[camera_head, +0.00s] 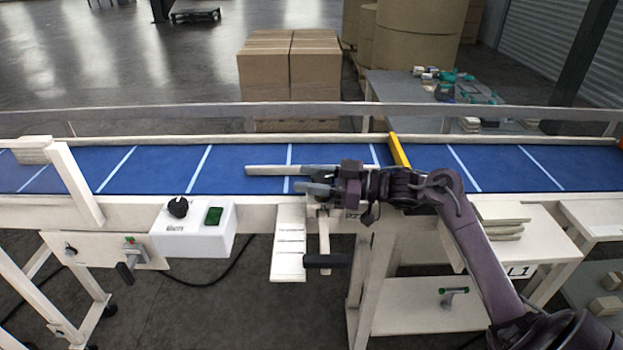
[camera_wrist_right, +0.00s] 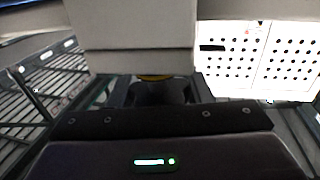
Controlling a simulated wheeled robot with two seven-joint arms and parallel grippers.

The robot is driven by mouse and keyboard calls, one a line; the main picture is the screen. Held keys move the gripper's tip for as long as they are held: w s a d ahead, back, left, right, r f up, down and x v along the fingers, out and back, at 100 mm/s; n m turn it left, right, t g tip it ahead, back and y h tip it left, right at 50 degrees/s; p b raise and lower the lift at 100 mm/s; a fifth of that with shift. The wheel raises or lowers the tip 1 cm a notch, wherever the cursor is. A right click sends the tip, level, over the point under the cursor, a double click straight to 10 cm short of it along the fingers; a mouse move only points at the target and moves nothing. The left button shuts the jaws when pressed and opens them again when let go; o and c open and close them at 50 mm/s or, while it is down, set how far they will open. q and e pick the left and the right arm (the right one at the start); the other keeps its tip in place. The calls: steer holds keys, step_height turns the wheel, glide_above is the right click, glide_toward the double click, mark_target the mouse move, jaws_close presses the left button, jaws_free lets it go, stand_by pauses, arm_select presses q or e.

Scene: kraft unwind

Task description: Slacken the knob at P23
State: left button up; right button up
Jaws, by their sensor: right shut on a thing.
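A label reading "P2", its rest covered, shows on the conveyor's front rail (camera_head: 352,216), just beside and below my right gripper (camera_head: 306,187). The gripper reaches in from the right, fingers pointing left, shut at the front edge of the belt. The knob at P23 is hidden behind the fingers and wrist, so I cannot see how it is turned. A pale bracket with a black T-handle (camera_head: 325,261) hangs just below the gripper. In the right wrist view a pale block (camera_wrist_right: 135,45) fills the upper middle, with a small yellow patch under it. My left gripper is not in view.
The blue belt (camera_head: 245,170) runs across, with a yellow bar (camera_head: 399,151) over it. A white control box (camera_head: 192,231) with a black dial stands left of the bracket. A stack of pale sheets (camera_head: 500,213) lies beside my right arm. Cartons (camera_head: 290,70) stand behind.

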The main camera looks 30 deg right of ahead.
steer(key=shift+s+a+f, duration=0.1)
steer(key=shift+a+f, duration=0.05)
steer(key=shift+f, duration=0.15)
steer(key=o, duration=1)
steer(key=shift+r, duration=0.1)
step_height(320, 180, up, 20)
steer(key=shift+b, duration=1.2)
